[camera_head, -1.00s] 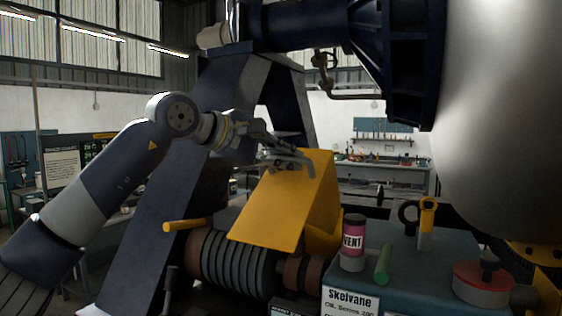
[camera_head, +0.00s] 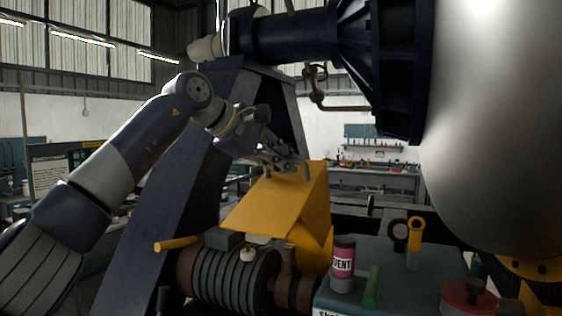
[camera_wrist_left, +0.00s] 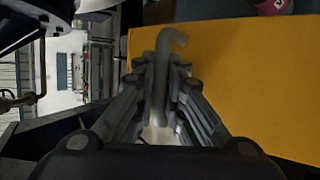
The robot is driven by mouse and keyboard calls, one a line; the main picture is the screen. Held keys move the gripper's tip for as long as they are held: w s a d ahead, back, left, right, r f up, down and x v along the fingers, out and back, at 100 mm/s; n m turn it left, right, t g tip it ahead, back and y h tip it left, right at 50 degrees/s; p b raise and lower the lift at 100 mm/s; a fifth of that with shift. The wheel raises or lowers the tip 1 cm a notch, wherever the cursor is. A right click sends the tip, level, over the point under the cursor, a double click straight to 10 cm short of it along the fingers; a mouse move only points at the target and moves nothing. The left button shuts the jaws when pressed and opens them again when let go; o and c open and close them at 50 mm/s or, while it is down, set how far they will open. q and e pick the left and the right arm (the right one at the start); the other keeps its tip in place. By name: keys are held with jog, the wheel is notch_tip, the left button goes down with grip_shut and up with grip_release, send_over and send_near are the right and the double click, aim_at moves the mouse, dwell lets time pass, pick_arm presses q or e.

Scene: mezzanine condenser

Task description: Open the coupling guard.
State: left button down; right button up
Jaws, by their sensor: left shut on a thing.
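The coupling guard (camera_head: 268,208) is a yellow folded sheet cover, tilted up above the ribbed coupling and shaft in the head view. In the left wrist view its flat yellow face (camera_wrist_left: 245,85) fills the right side. My left gripper (camera_head: 292,165) is at the guard's upper edge. It is shut on a grey bent handle (camera_wrist_left: 172,42), which lies between the fingers in the wrist view. The guard's hinge is hidden. My right gripper is in neither view.
A solvent can (camera_head: 343,265), a green cylinder (camera_head: 372,287) and a yellow-handled tool (camera_head: 414,243) stand on the teal housing (camera_head: 395,275) at right. A dark slanted support (camera_head: 170,200) rises behind my left arm. A large pale vessel (camera_head: 500,120) overhangs the right side.

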pick_arm(q)
jog(key=shift+r, duration=0.15)
jog(key=c, duration=1.9)
grip_release()
jog(key=shift+w, duration=0.15)
jog(key=v, duration=1.1)
jog(key=shift+s+a+r, duration=0.2)
jog(key=shift+s, duration=0.05)
